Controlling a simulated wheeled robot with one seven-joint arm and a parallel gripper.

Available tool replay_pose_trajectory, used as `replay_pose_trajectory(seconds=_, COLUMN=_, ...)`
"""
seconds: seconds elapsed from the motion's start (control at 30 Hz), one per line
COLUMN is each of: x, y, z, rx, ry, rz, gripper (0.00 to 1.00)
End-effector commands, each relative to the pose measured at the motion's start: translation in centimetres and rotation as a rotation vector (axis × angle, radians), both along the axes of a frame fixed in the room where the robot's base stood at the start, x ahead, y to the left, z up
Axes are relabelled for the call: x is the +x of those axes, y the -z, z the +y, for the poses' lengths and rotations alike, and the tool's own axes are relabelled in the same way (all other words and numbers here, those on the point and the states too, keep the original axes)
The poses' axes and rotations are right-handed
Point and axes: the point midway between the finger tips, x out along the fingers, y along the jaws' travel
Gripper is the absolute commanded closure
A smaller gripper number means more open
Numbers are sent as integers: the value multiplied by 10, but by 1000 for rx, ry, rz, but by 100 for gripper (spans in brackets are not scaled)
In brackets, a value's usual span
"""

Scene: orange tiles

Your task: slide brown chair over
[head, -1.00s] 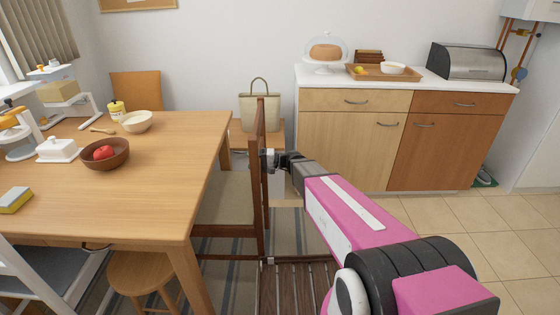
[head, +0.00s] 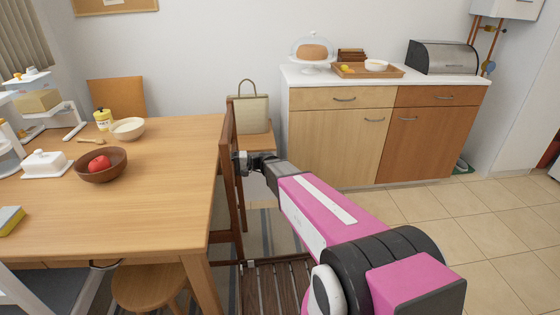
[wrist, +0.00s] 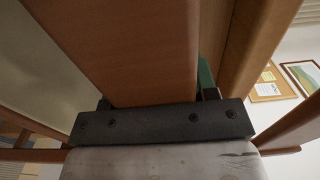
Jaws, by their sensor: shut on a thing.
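The brown chair (head: 229,172) stands at the right side of the wooden table (head: 140,195), its tall back seen edge-on in the head view. Its seat is mostly hidden by the table top. My gripper (head: 241,163) is shut on the chair back from the right side. In the wrist view the brown wooden back (wrist: 125,50) fills the space between the fingers of my gripper (wrist: 155,100), close to its dark palm. The fingertips are mostly hidden by the wood.
A round wooden stool (head: 150,285) stands at the table's front. A tan bag (head: 250,112) sits on another chair behind. A cabinet (head: 340,135) lines the back wall. Tiled floor (head: 480,230) is clear on the right.

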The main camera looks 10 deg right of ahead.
Motion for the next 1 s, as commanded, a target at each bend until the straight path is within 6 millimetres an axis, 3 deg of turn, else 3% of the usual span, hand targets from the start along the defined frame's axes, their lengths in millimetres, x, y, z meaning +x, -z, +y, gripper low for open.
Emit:
replay_pose_trajectory(seconds=0.43, x=0, y=4, z=1, rx=-14, ry=-3, rz=0, gripper=100)
replay_pose_trajectory(seconds=0.47, x=0, y=4, z=1, rx=-14, ry=-3, rz=0, gripper=41)
replay_pose_trajectory(seconds=0.53, x=0, y=3, z=0, rx=-12, ry=-2, rz=0, gripper=19)
replay_pose_trajectory(seconds=1.0, x=0, y=2, z=-1, rx=-8, ry=-2, rz=-1, gripper=19)
